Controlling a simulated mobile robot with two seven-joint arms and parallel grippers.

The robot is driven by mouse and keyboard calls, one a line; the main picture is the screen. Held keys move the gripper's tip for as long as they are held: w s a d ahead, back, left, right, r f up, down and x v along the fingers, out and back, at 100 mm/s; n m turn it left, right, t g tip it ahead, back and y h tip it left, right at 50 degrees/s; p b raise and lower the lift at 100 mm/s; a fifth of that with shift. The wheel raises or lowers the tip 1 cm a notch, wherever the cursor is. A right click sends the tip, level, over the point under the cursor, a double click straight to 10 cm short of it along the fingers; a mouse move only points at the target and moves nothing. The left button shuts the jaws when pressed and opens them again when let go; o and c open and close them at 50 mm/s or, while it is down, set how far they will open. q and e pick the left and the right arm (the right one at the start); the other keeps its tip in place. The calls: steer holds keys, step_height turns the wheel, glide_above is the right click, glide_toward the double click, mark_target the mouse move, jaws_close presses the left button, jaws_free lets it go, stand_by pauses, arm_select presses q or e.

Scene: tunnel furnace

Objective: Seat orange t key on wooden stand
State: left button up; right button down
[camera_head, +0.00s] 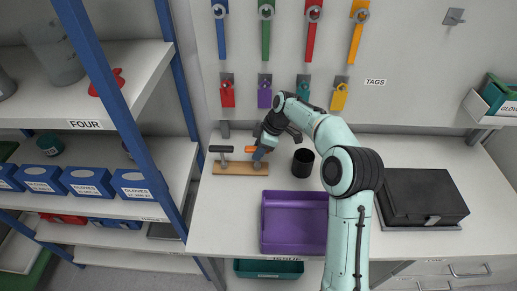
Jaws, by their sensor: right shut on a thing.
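The wooden stand (230,169) is a long, low wooden block on the bench at the left. A T key with a dark handle (221,149) stands upright at its left end. The orange T key (249,149) shows as a short orange handle above the right part of the stand. My right gripper (263,150) reaches in from the right and is shut on the orange T key. My gripper hides the key's shaft, so I cannot tell whether it is in the stand or above it. My left gripper is not in view.
A black cup (303,162) stands just right of the stand. A purple tray (294,247) lies in front, and a black case (424,195) sits at the right. A shelf with a blue post (126,118) borders the bench on the left. Coloured tags hang behind.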

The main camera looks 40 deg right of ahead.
steer(key=c, duration=0.7)
jaws_free()
steer(key=shift+c, duration=0.2)
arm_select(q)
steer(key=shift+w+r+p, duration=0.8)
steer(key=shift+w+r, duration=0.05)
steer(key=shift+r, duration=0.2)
arm_select(e)
steer(key=v, duration=1.3)
steer(key=shift+r, duration=0.3)
